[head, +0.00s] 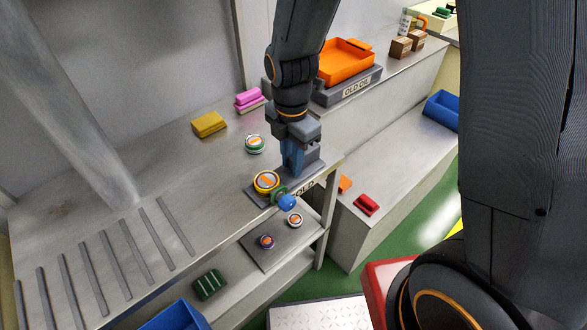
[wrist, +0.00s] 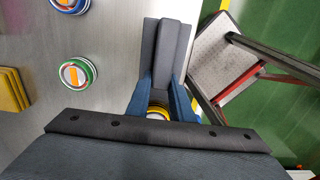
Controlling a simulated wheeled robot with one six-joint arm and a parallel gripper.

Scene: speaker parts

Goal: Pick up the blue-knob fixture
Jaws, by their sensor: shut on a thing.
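The blue-knob fixture (head: 313,166) is a dark grey block with a pale label on its front. A round blue knob (head: 287,202) with a green part behind it shows at its front left. My gripper (head: 293,168) points down with its blue fingers shut on the grey body. In the wrist view the grey body (wrist: 165,50) runs up between the two fingers (wrist: 160,100); the knob is not visible there. A yellow-rimmed disc (head: 266,181) is close to the left of the fingers, and partly shows in the wrist view (wrist: 158,112). I cannot tell whether the fixture is clear of the table.
A green-and-white disc (head: 255,144), a yellow block (head: 209,124) and pink blocks (head: 249,98) lie on the grey table (head: 150,180). An orange tray (head: 346,62) stands behind. Two small discs lie on a lower shelf (head: 262,258). The table's middle left is clear.

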